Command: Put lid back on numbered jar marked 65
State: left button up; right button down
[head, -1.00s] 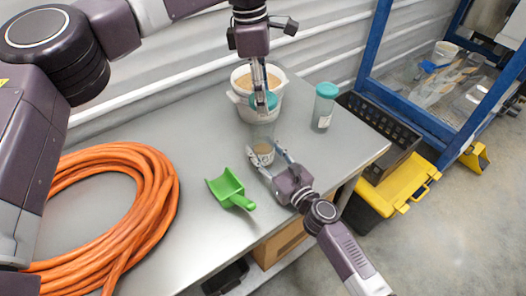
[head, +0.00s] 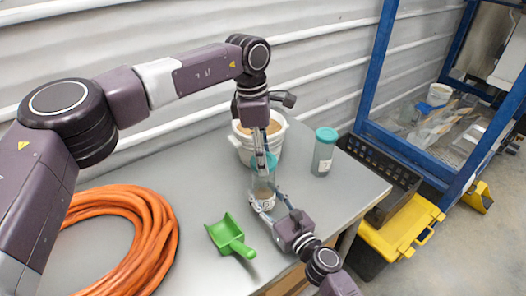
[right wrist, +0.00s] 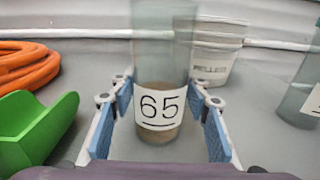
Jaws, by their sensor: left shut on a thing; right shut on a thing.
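The clear jar marked 65 (right wrist: 160,106) stands upright on the grey table, with some brown material in its bottom. It also shows in the head view (head: 262,190). My right gripper (head: 268,201) is shut on this jar low down, one finger on each side. My left gripper (head: 262,153) points down and is shut on a teal lid (head: 264,162). The lid is right over the jar's mouth; I cannot tell whether it touches the rim. The lid is out of the right wrist view.
A white bucket (head: 245,146) of pellets stands behind the jar. Another teal-lidded jar (head: 324,155) stands to the right, near a black crate (head: 377,162). A green scoop (head: 229,236) lies left of my right gripper, and an orange hose coil (head: 150,215) farther left.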

pick_arm(q)
jog(key=shift+f, duration=0.1)
dwell(0.3)
jog(key=shift+f, duration=0.8)
jog(key=shift+f, duration=0.6)
jog(key=m, duration=0.5)
jog(key=shift+d+g, duration=0.1)
jog(key=shift+g, duration=0.2)
jog(key=m, duration=0.7)
jog(key=shift+w+g+y, duration=0.1)
jog(key=shift+g+y, duration=0.2)
jog(key=shift+y, duration=0.1)
jog(key=m, duration=0.5)
jog(key=shift+y, duration=0.3)
jog(key=m, duration=0.5)
jog(key=shift+m+y, duration=0.3)
jog(key=shift+m, duration=0.1)
